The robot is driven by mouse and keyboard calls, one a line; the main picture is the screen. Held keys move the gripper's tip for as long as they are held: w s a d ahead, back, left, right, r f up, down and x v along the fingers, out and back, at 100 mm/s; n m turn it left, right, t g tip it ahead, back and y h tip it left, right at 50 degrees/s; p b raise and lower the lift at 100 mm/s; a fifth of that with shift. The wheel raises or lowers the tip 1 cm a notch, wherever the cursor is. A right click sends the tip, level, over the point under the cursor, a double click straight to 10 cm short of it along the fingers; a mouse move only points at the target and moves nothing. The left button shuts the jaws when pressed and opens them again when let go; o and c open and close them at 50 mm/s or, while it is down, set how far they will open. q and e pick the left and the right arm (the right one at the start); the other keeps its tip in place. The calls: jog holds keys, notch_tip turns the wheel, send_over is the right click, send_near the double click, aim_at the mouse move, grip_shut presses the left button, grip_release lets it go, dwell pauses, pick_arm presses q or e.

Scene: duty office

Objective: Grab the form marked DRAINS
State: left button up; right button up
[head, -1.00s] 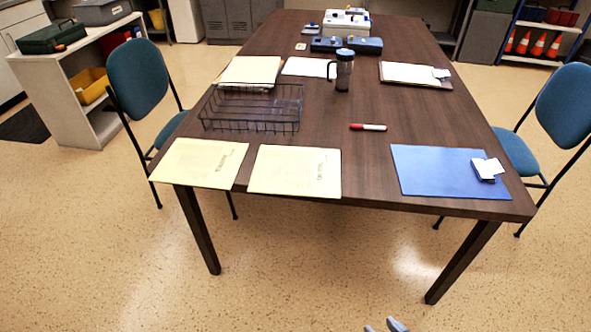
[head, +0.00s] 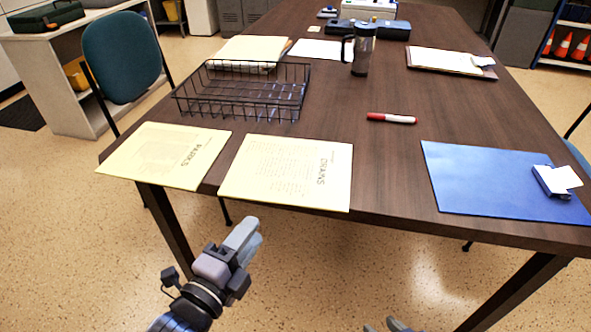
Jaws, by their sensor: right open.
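The yellow form marked DRAINS (head: 287,172) lies flat at the near edge of the table, left of its middle. Its print is turned sideways. A second yellow form (head: 167,156) with a different, hard-to-read heading lies just to its left. My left gripper (head: 247,238) is in front of the table edge, below the DRAINS form in the picture and apart from it. Its fingers are seen nearly edge-on, so its opening is unclear. My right gripper (head: 387,326) shows only its fingertips at the bottom edge; it is open and empty.
A black wire tray (head: 243,92) stands behind the forms. A red marker (head: 391,118), a dark mug (head: 362,50) and a blue folder (head: 490,180) with a clip and white slips lie on the table (head: 390,165). A teal chair (head: 122,58) stands at the left.

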aim_at(279, 203)
pick_arm(q)
jog(key=b+x, duration=0.1)
jog(key=x, duration=0.7)
jog(key=shift+s+d+m, duration=0.25)
jog(key=shift+d+m, duration=0.1)
jog(key=shift+m, duration=0.05)
pick_arm(e)
notch_tip(279, 203, down, 2)
jog(key=shift+a+f, duration=0.1)
pick_arm(q)
grip_shut()
pick_arm(e)
jog(key=shift+w, duration=0.2)
